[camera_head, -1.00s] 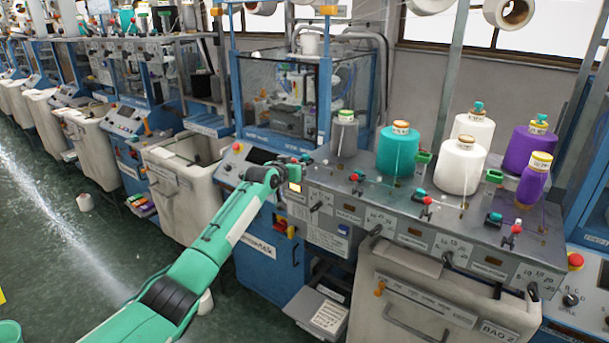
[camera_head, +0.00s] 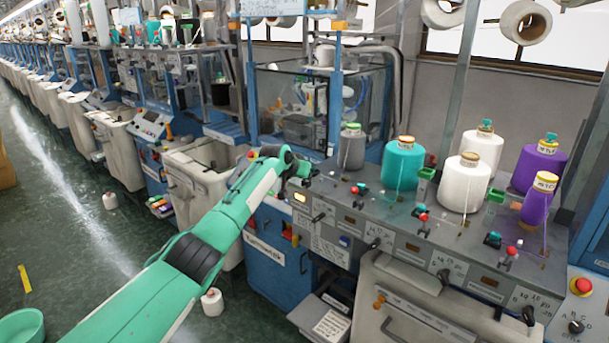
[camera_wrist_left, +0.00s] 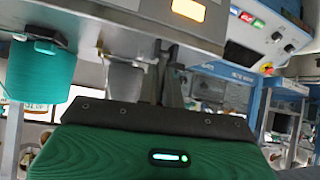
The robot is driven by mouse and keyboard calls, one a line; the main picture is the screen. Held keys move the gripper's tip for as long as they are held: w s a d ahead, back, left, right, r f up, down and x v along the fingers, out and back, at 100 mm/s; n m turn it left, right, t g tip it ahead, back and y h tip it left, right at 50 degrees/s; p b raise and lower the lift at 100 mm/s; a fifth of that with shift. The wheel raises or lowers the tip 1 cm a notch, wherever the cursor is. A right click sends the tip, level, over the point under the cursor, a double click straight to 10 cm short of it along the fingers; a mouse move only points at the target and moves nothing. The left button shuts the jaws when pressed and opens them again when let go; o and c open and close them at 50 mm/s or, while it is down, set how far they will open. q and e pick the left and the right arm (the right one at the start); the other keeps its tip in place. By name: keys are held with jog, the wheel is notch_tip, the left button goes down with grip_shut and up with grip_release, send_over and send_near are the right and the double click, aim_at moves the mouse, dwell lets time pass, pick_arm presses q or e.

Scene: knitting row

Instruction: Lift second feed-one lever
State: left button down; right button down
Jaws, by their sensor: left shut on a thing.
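A grey yarn machine panel (camera_head: 340,196) carries several small levers with red and teal knobs along its top. My left gripper (camera_head: 304,180) is at the panel's left end, by a lit yellow button (camera_head: 300,197). It is shut on a small lever there, mostly hidden by the jaws. In the left wrist view the dark jaws (camera_wrist_left: 170,80) reach toward the panel underside, with the lit button (camera_wrist_left: 188,10) above. My right gripper is out of view.
Several yarn cones stand on the panel: grey (camera_head: 351,147), teal (camera_head: 403,165), white (camera_head: 465,186) and purple (camera_head: 538,168). Black levers sit on the front face (camera_head: 443,275). A beige bin (camera_head: 200,160) stands left of the machine.

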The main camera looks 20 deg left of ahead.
pick_arm(q)
jog(key=shift+r, duration=0.15)
jog(key=c, duration=1.6)
grip_release()
jog(key=shift+o, duration=0.2)
jog(key=shift+w+d, duration=0.1)
jog(key=shift+w, duration=0.05)
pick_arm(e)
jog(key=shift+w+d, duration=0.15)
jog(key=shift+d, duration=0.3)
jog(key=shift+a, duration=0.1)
